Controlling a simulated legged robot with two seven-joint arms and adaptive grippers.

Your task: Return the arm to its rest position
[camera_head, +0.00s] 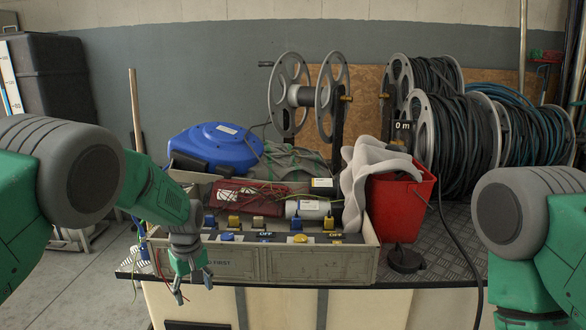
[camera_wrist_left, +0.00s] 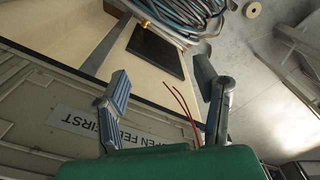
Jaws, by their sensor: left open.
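My left arm comes in from the left in the head view. Its gripper (camera_head: 193,285) hangs fingers down in front of the left front corner of a grey crate (camera_head: 310,263). In the left wrist view my left gripper (camera_wrist_left: 165,95) has its two fingers spread wide, with nothing held between them. The crate's side with printed lettering (camera_wrist_left: 75,122) lies close by the left finger there. Thin red wires (camera_wrist_left: 187,113) show beside the right finger. My right arm shows at the right edge of the head view, but its gripper is out of frame.
The crate stands on a workbench (camera_head: 455,262). A red bucket (camera_head: 400,205) with a pale cloth (camera_head: 372,165) stands to its right. A blue reel (camera_head: 216,146) sits behind it. An empty grey reel (camera_head: 310,95) and several wound hose reels (camera_head: 450,130) stand at the back. Floor (camera_head: 50,285) is open at left.

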